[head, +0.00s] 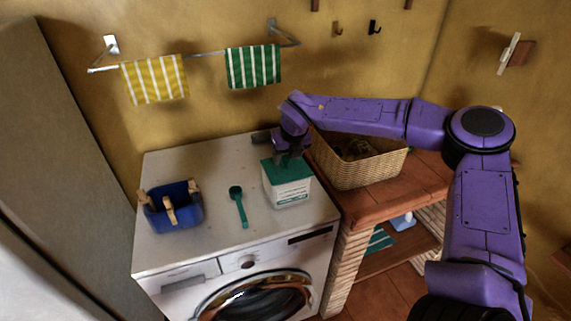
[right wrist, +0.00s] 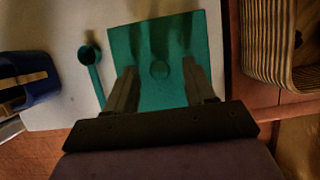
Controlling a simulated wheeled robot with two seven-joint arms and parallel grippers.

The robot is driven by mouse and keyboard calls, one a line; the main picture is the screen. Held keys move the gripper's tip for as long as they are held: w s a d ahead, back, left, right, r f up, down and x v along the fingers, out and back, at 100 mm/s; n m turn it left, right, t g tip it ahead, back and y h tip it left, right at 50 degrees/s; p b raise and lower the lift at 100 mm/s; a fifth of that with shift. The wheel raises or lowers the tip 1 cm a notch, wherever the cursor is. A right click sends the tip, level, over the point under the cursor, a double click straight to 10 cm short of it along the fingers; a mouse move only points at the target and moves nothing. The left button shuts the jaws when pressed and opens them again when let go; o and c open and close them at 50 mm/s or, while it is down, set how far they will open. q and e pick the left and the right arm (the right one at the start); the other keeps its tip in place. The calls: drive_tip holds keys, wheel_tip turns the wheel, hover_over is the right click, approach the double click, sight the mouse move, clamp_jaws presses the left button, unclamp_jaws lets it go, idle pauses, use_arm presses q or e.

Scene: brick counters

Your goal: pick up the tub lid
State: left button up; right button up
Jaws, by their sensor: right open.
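The tub lid (head: 289,169) is a flat green square on top of a white tub (head: 288,191), which stands on the washing machine. In the right wrist view the lid (right wrist: 160,40) fills the middle, with a small round knob (right wrist: 160,70) on it. My right gripper (head: 288,158) is just above the lid, pointing down. Its two fingers (right wrist: 163,75) are apart, one on each side of the knob, with nothing held between them. I cannot tell whether the fingertips touch the lid. My left gripper is not in view.
A green scoop (head: 238,207) and a blue bin with clothes pegs (head: 171,206) lie left of the tub on the white washing machine (head: 215,165). A wicker basket (head: 360,173) stands close on the right, on a brick counter. Towels hang behind.

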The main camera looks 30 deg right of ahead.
drive_tip(key=shift+f, duration=0.3)
clamp_jaws()
drive_tip(key=shift+r, duration=0.1)
